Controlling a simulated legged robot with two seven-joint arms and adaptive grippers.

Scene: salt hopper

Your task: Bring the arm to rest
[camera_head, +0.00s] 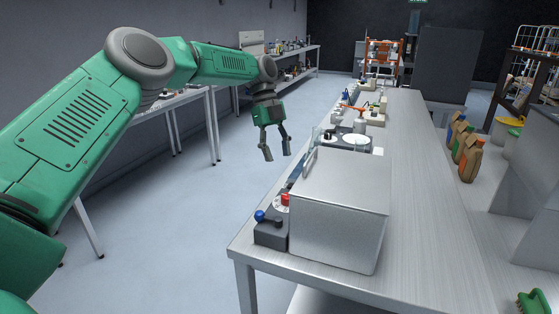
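My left arm comes in from the left, green with grey joints, and reaches forward over the open floor. My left gripper (277,151) hangs at its end, pointing down, with its two fingers spread apart and nothing between them. It appears beside the left edge of the metal bench (425,185), clear of the things on it. My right gripper is not in view.
A big metal box (340,210) stands at the bench's near end, beside a dark control unit (271,233) with blue and red knobs. Small apparatus lines the bench behind it. Brown containers (470,160) stand at right. Open floor (185,225) lies left of the bench.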

